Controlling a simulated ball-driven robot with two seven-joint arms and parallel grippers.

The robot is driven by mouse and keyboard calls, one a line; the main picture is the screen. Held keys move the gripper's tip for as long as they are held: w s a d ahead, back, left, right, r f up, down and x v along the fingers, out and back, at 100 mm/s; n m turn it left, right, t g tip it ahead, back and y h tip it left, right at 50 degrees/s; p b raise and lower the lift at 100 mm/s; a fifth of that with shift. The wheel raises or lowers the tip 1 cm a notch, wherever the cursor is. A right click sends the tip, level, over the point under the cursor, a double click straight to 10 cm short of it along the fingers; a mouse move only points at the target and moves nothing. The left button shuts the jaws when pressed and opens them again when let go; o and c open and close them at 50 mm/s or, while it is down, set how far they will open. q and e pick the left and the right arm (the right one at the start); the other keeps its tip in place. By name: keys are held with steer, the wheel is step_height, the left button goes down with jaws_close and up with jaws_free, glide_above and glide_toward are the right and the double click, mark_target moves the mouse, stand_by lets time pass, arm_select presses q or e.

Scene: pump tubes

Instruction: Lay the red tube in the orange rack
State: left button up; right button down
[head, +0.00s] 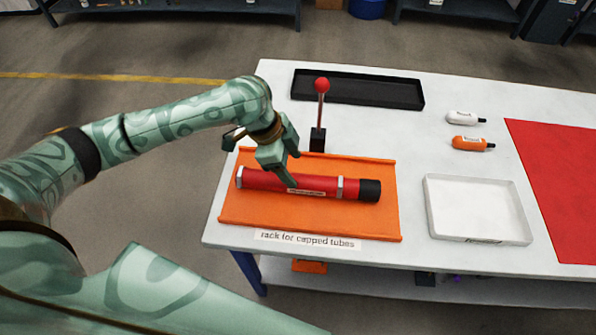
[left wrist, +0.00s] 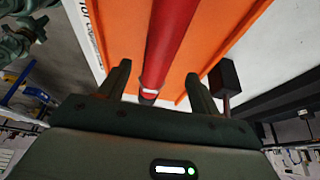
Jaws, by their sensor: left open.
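The red tube (head: 323,186) with a black cap on its right end lies lengthwise on the orange rack (head: 384,222), which is labelled "rack for capped tubes". My left gripper (head: 291,177) is over the tube's left half, pointing down. In the left wrist view the gripper (left wrist: 160,82) is open, with one finger on each side of the red tube (left wrist: 170,45) and orange rack (left wrist: 217,25) showing between finger and tube. I cannot tell whether the fingers touch the tube. My right gripper does not show.
A red-knobbed lever on a black block (head: 318,139) stands just behind the rack. A black tray (head: 357,88) lies farther back. A white tray (head: 478,238), a white bottle (head: 463,118), an orange bottle (head: 470,143) and a red mat (head: 562,190) are to the right.

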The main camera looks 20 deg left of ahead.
arm_select(q)
steer(key=p+v, duration=0.1)
steer(key=v, duration=0.5)
steer(key=shift+p, duration=0.3)
stand_by(0.7)
steer(key=shift+r, duration=0.1)
steer(key=shift+c, duration=0.3)
